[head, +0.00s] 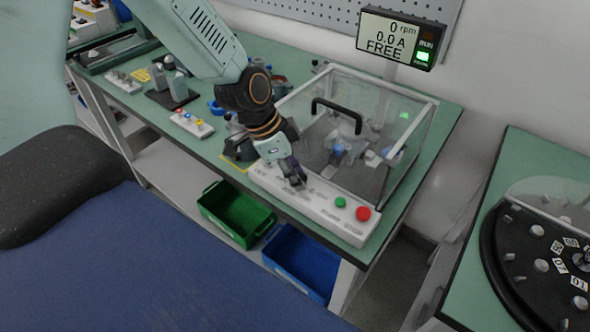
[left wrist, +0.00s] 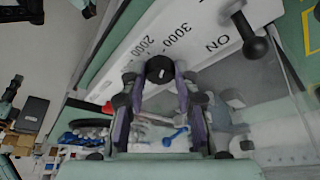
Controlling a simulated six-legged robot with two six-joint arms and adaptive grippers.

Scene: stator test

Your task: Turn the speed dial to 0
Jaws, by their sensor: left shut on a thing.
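The speed dial is a round black knob (left wrist: 160,69) on the white control panel, with the printed numbers 2000 and 3000 beside it in the left wrist view. My left gripper (left wrist: 155,78) has its fingers closed on either side of the knob. In the head view my left gripper (head: 294,179) reaches down onto the control panel (head: 318,207) and hides the dial. A small pale mark shows on the knob, but I cannot tell which number it points to. The display (head: 398,38) reads 0 rpm, 0.0 A and FREE. My right gripper is not in view.
A black lever (left wrist: 250,38) stands near the ON label. A green button (head: 340,202) and a red button (head: 363,213) are on the panel's right. A clear cover with a black handle (head: 337,108) stands behind. Green (head: 236,213) and blue (head: 302,263) bins sit below.

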